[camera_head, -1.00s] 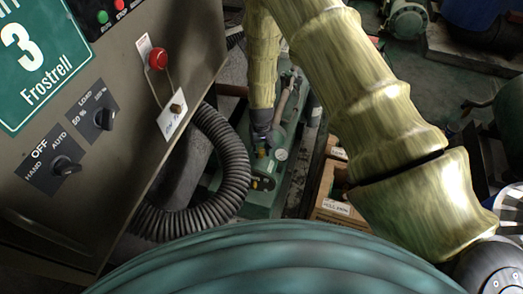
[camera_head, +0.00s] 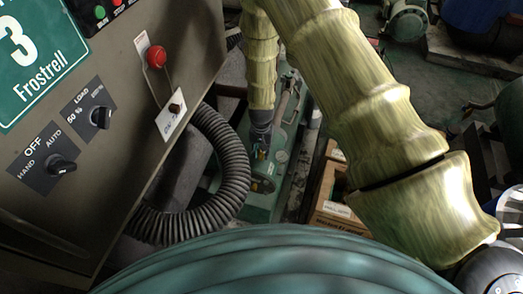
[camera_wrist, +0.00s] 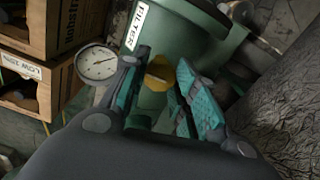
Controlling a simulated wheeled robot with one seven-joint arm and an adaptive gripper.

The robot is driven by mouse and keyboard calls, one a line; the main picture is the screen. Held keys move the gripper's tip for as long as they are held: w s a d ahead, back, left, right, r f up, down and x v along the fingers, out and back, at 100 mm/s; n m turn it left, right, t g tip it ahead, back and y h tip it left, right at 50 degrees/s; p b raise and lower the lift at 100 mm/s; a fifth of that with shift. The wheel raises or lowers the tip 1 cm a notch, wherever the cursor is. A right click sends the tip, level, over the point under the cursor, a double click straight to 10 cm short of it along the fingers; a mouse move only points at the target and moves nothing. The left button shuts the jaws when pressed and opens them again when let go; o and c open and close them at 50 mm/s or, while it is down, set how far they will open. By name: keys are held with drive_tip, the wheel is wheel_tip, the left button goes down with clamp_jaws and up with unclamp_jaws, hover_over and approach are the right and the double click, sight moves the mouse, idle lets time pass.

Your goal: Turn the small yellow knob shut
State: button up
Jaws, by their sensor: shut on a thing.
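In the head view my gripper (camera_head: 261,150) points down at the green unit (camera_head: 262,207), low behind the control cabinet; the knob is too small and covered to make out there.
A round dial gauge (camera_wrist: 97,63) sits close beside the left finger. Wooden crates (camera_wrist: 47,25) stand at the left of the wrist view. In the head view a ribbed black hose (camera_head: 232,165) and the control cabinet (camera_head: 150,90) lie left of my arm.

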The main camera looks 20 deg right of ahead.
drive_tip(key=o, duration=1)
drive_tip(key=shift+r, duration=0.1)
wheel_tip(320, 180, up, 12)
drive_tip(key=shift+f, duration=0.1)
idle(0.5)
